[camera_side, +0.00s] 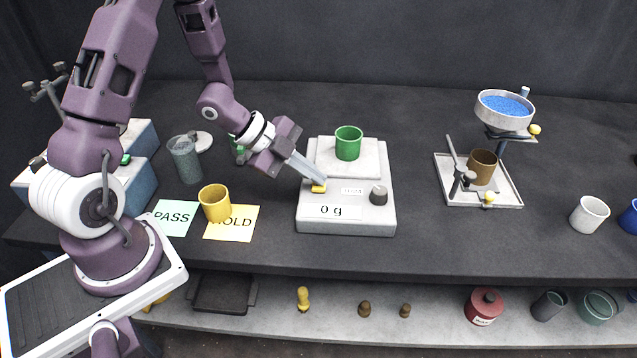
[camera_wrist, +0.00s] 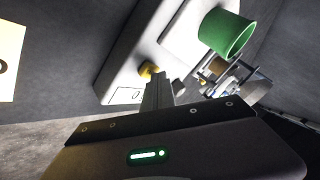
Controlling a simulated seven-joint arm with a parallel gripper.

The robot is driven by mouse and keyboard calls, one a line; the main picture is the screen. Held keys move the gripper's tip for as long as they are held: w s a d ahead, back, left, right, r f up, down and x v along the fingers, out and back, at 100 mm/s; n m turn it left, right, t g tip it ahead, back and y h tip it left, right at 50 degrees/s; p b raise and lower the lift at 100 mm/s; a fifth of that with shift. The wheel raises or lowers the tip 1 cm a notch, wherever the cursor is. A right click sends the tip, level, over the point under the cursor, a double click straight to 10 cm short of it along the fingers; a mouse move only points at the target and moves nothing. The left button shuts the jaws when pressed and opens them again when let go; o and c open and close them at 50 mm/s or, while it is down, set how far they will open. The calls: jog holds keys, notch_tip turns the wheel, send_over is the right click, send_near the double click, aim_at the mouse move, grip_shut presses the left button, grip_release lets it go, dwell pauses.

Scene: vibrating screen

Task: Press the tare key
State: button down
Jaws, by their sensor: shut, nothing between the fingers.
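The white scale (camera_side: 345,218) stands on the dark bench, and its display (camera_side: 333,211) reads 0 g. A yellow key (camera_side: 318,188) sits at the left of its front panel, and it also shows in the wrist view (camera_wrist: 148,69). My gripper (camera_side: 321,181) is shut and empty, with its fingertips right at the yellow key. I cannot tell whether they touch or press it. A green cup (camera_side: 348,144) stands upright on the scale's pan (camera_side: 322,160); it shows in the wrist view too (camera_wrist: 226,34). A dark knob (camera_side: 379,194) is at the panel's right.
A yellow cup (camera_side: 214,203) stands on the HOLD card (camera_side: 238,227), beside the PASS card (camera_side: 173,217). A brown cup (camera_side: 482,167) stands under a hopper of blue grains (camera_side: 505,106) at right. The bench between scale and hopper is clear.

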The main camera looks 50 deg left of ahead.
aim_at(314, 185)
jog(key=shift+r, duration=0.85)
jog(key=shift+r, duration=2.55)
